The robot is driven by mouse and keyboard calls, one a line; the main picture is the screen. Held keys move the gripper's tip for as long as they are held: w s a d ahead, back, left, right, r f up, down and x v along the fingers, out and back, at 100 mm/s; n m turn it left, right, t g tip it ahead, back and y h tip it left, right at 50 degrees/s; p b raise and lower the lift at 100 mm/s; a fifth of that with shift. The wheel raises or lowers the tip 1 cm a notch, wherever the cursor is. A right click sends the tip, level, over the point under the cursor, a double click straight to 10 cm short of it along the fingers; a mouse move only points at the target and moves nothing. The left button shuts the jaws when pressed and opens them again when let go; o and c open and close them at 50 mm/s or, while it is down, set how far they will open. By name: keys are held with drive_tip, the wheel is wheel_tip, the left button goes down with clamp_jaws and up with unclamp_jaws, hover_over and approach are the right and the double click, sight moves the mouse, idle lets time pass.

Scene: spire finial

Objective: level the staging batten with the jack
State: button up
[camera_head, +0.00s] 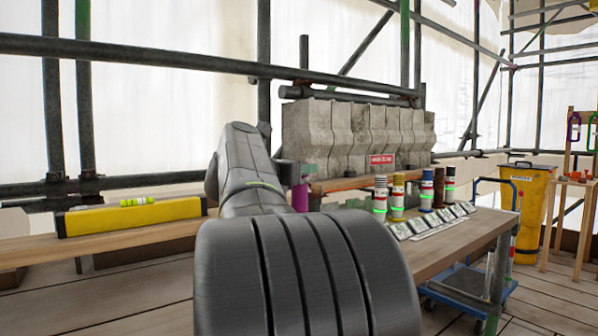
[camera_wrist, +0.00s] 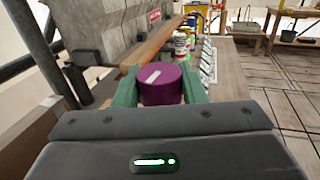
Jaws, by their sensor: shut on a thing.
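The staging batten (camera_head: 40,250) is a long wooden plank at the left in the head view. A yellow spirit level (camera_head: 85,222) lies along it, with a bright yellow-green vial (camera_head: 137,201) on top; the bubble is too small to read. A purple round knob (camera_wrist: 162,85) with a white mark on top shows in the wrist view, and purple also shows beside my arm in the head view (camera_head: 299,196); it appears to be the jack's knob. My gripper (camera_wrist: 160,92) is shut on it, its green jaws on either side. My arm hides the rest of the jack.
Grey stone blocks (camera_head: 345,135) with a red sign (camera_head: 381,160) stand behind my arm. Several banded canisters (camera_head: 427,190) and a row of tiles (camera_head: 432,221) sit on the wooden bench (camera_head: 470,235). Scaffold tubes cross behind. A yellow bin (camera_head: 535,212) stands at the right.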

drive_tip(key=m+g+h+p, duration=0.1)
drive_tip(key=m+g+h, duration=0.1)
drive_tip(key=m+g+h+p, duration=0.1)
drive_tip(key=g+h, duration=0.1)
drive_tip(key=shift+w+a+m, duration=0.15)
drive_tip(key=shift+m, duration=0.25)
drive_tip(key=m+g+h+p, duration=0.2)
drive_tip(key=g, duration=0.2)
drive_tip(key=shift+m, duration=0.3)
drive_tip(key=m+g+h+p, duration=0.1)
drive_tip(key=m+g+p, duration=0.1)
drive_tip(key=m+g, duration=0.1)
drive_tip(key=shift+g, duration=0.9)
drive_tip(key=shift+f+m+g, duration=0.1)
drive_tip(key=shift+m+g, duration=0.9)
drive_tip(key=shift+g, duration=0.4)
drive_tip(key=shift+g, duration=0.4)
drive_tip(key=o, duration=1)
